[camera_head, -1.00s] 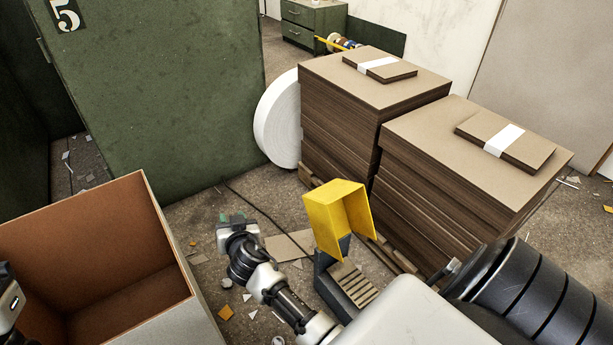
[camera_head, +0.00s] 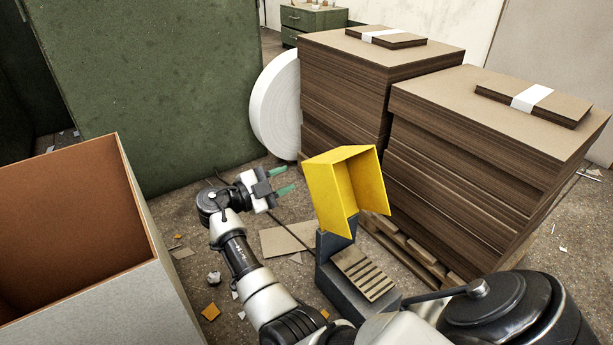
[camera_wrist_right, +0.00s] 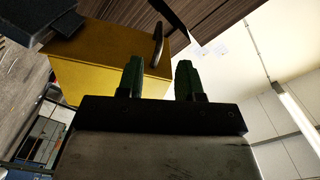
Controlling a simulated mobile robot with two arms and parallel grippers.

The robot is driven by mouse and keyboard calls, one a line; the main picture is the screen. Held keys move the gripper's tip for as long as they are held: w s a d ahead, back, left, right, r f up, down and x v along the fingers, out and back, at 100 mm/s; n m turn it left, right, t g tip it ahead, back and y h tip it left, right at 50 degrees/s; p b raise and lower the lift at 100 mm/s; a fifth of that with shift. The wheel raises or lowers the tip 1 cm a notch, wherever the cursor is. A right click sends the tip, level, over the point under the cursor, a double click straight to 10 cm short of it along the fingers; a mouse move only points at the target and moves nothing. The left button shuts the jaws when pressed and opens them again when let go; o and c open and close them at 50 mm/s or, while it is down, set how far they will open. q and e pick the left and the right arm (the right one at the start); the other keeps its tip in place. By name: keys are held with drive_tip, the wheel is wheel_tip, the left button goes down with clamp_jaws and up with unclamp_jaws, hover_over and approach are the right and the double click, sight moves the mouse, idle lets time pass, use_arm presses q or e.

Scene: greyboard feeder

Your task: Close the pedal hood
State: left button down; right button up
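The yellow pedal hood (camera_head: 324,194) stands raised on a dark grey pedal base (camera_head: 340,285), its open side facing right. The ribbed tread (camera_head: 365,272) below it is uncovered. My right gripper (camera_head: 284,180) is to the left of the hood, its green fingers pointing toward it, open and empty with a small gap to the hood. In the right wrist view the two green fingers (camera_wrist_right: 160,78) are spread apart. My left gripper is not in view.
Stacks of brown board (camera_head: 480,170) on a pallet stand close behind and right of the pedal. A large open box (camera_head: 140,240) is at left. A white roll (camera_head: 277,105) and green cabinet (camera_head: 150,90) stand behind. Scraps litter the floor.

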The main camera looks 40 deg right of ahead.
sight(307, 170)
drive_tip(key=d, duration=0.2)
drive_tip(key=d+b, duration=0.1)
drive_tip(key=d, duration=0.1)
drive_tip(key=d+b, duration=0.1)
drive_tip(key=d, duration=0.2)
drive_tip(key=shift+s, duration=0.4)
clamp_jaws()
